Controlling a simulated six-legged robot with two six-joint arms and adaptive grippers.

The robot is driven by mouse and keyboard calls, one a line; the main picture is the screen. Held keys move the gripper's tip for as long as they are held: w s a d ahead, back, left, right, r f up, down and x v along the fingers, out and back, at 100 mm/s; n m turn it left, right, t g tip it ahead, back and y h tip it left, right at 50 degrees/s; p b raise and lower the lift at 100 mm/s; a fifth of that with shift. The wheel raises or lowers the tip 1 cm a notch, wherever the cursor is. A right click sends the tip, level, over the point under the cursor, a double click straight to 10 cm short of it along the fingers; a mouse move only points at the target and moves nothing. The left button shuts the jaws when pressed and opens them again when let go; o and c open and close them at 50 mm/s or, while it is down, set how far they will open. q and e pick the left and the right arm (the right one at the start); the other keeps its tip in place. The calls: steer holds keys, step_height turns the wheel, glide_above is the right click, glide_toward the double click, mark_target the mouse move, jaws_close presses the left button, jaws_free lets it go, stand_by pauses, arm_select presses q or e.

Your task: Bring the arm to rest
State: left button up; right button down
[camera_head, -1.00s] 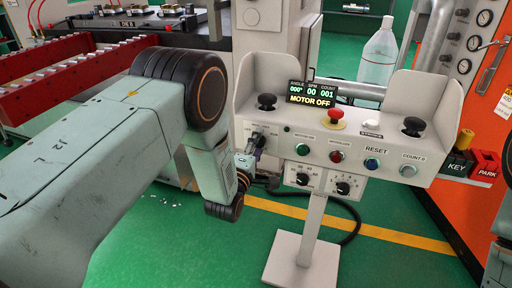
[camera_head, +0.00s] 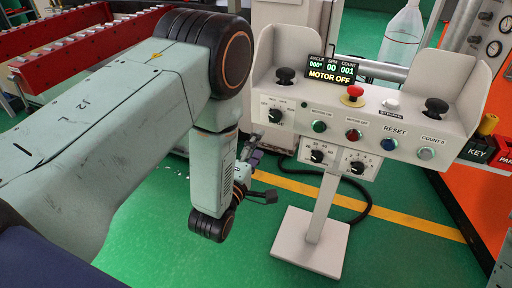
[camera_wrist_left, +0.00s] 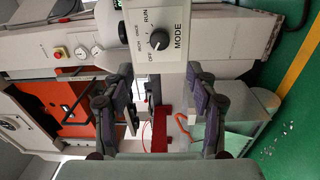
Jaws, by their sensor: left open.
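My left arm comes in from the left in the head view and bends down at the black-ringed joint. My left gripper (camera_head: 262,168) is open and empty, just left of and below the control panel (camera_head: 350,125), partly hidden by my own wrist. In the left wrist view the two spread fingers of the gripper (camera_wrist_left: 155,95) have nothing between them. The MODE knob (camera_wrist_left: 159,40) is beyond them at the top, apart from the fingers. The same knob (camera_head: 275,116) shows at the panel's left end in the head view. My right gripper is out of view.
The panel stands on a white post with a square foot (camera_head: 311,243). A red emergency button (camera_head: 352,93) and several knobs sit on it. Red rails (camera_head: 80,45) are at the upper left, a clear bottle (camera_head: 402,35) at the upper right. Green floor is open below my gripper.

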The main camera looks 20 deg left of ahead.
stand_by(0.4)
arm_select(q)
steer(key=s+a+f+m+g, duration=0.2)
steer(key=s+f+m+g, duration=0.95)
steer(key=f, duration=0.45)
steer(key=s+f+m+g, duration=0.1)
steer(key=s+m+g, duration=0.1)
steer(key=s, duration=1)
steer(key=s+a+f+m+g, duration=0.1)
steer(key=s+m+g, duration=0.2)
steer(key=s, duration=0.9)
steer(key=shift+f+g, duration=0.35)
steer(key=shift+g, duration=0.7)
steer(key=shift+a+y, duration=0.1)
steer(key=shift+y, duration=0.2)
